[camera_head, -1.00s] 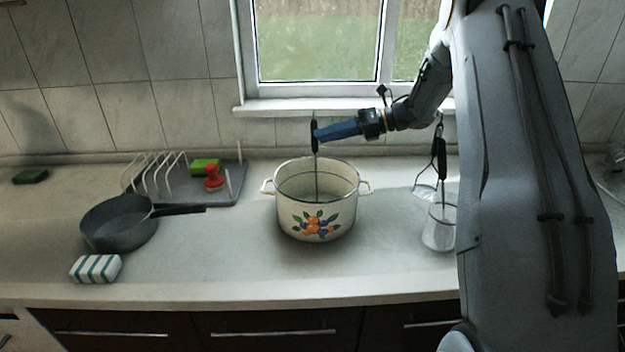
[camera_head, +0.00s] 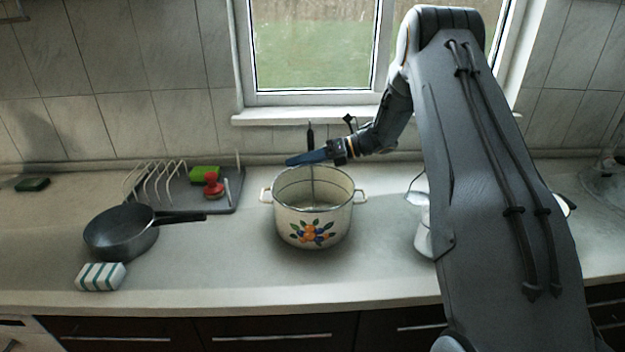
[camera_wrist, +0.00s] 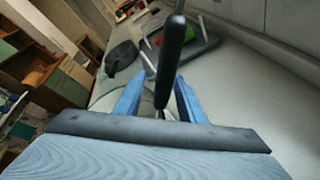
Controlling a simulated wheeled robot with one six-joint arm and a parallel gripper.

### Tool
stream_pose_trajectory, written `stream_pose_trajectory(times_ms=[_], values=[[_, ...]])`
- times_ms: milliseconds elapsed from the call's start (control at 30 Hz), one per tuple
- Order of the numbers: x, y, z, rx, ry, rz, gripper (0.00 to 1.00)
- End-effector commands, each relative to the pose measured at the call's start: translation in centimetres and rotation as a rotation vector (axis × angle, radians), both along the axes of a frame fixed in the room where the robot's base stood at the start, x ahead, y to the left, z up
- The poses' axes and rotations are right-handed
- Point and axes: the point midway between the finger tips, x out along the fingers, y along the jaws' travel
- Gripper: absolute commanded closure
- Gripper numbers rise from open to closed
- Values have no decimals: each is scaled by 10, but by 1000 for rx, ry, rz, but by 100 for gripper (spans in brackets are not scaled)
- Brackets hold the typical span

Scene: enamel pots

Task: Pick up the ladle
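The ladle has a black handle (camera_head: 310,137) and a thin metal stem. It stands nearly upright in the cream enamel pot (camera_head: 313,225) with a fruit pattern; its bowl is hidden inside the pot. My gripper (camera_head: 290,160) is level across the stem just below the black handle, above the pot's rim. In the wrist view my gripper (camera_wrist: 160,85) has its two blue fingers apart, with the ladle's stem and handle (camera_wrist: 172,52) between them. Gaps show on both sides of the stem.
A dark pan (camera_head: 120,232) and a striped sponge (camera_head: 101,276) lie to the left. A grey dish rack (camera_head: 228,197) holds green and red items. A light container (camera_head: 423,238) is partly hidden behind my arm. The window sill (camera_head: 300,115) is behind the pot.

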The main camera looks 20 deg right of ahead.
Motion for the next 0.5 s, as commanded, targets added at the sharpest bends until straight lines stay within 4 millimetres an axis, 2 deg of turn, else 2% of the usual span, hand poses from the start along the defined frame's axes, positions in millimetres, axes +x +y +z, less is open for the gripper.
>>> stream_pose_trajectory(times_ms=[133, 333, 500], values=[[0, -1, 0, 1, 0, -1, 64], [0, -1, 0, 1, 0, -1, 98], [0, -1, 0, 1, 0, -1, 100]])
